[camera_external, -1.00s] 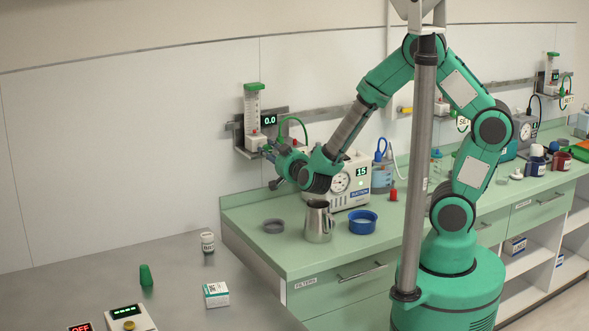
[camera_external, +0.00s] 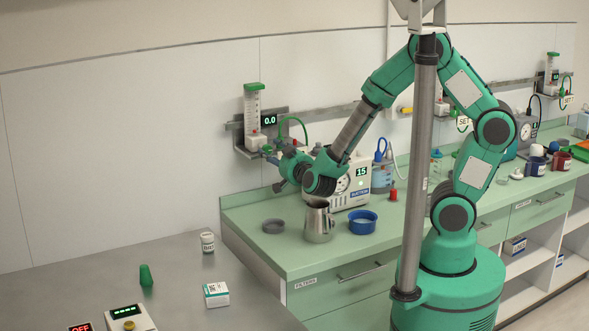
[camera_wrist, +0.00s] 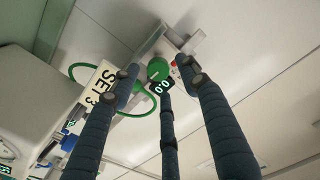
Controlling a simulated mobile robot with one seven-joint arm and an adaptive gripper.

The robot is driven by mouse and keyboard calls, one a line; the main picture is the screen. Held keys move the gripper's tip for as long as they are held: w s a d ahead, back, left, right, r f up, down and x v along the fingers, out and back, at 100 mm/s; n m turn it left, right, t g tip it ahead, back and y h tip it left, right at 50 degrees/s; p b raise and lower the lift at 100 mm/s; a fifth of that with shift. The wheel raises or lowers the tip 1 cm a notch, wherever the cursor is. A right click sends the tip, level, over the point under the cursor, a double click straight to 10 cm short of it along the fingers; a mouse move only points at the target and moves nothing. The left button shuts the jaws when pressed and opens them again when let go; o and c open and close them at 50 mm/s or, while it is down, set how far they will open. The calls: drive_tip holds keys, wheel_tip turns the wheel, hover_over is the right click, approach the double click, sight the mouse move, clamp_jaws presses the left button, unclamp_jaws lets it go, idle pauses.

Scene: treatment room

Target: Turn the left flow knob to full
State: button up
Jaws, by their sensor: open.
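The left flow meter (camera_external: 253,112) is a clear upright tube with a green cap on the wall rail. I cannot tell whether a finger touches the knob.
A green hose (camera_wrist: 75,68) and a SET 3 label (camera_wrist: 97,88) are close at the left of my fingers. A white device (camera_external: 350,183) reading 15 stands below. A metal jug (camera_external: 318,226), blue bowl (camera_external: 362,222) and grey dish (camera_external: 273,226) are on the green counter.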

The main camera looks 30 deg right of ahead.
drive_tip(key=s, duration=0.9)
drive_tip(key=shift+s, duration=0.15)
drive_tip(key=shift+r, duration=0.1)
idle(0.4)
drive_tip(key=w+d+r+n+g+y, duration=0.25)
drive_tip(key=d+r+g+y, duration=0.3)
drive_tip(key=r, duration=0.35)
drive_tip(key=s+d+m+g+h, duration=0.1)
drive_tip(key=s+d+g+h, duration=0.4)
drive_tip(key=s+d, duration=1.4)
drive_tip(key=d+g, duration=0.2)
drive_tip(key=d, duration=0.2)
drive_tip(key=shift+r, duration=0.35)
